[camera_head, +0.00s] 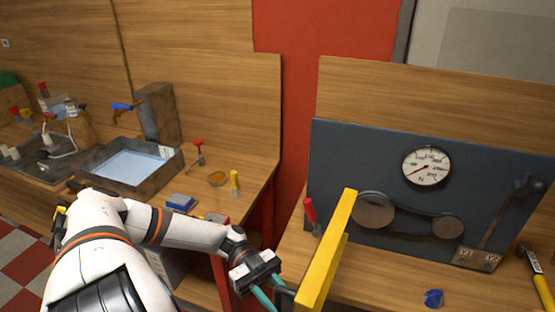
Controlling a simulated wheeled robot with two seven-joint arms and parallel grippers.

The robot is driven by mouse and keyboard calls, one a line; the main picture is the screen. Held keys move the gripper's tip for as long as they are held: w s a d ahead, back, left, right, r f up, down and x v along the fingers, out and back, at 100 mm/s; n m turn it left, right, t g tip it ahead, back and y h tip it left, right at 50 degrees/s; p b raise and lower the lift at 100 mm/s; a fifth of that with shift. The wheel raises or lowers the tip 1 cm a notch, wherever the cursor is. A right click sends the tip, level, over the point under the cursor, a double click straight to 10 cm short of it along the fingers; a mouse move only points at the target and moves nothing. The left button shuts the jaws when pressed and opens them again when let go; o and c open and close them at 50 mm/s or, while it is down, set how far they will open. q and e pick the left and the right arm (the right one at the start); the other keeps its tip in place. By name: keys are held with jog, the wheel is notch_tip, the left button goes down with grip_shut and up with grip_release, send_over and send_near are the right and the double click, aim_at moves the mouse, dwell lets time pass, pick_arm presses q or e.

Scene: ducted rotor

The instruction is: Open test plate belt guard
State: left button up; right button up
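The yellow belt guard (326,252) stands out from the dark test plate (335,150), seen nearly edge-on. Two pulleys (373,211) and the belt (411,212) are uncovered to its right. My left gripper (274,293) is at the left side of the guard's lower part, beside a dark piece that looks like its handle. Its teal fingers are apart, but their tips are partly hidden or near the bottom edge, so I cannot tell whether they grip the handle. My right gripper is not in view.
A round gauge (426,166) and a lever (497,212) are on the plate. A red-handled tool (310,211) stands close left of the guard. A blue piece (433,298) and a yellow-handled tool (542,283) lie right. A water tray (130,165) is on the left bench.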

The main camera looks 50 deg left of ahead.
pick_arm(q)
jog(key=shift+a, duration=0.3)
jog(key=a+b, duration=0.5)
jog(key=a, duration=0.6)
jog(key=shift+w+a, duration=0.25)
jog(key=shift+w, duration=0.15)
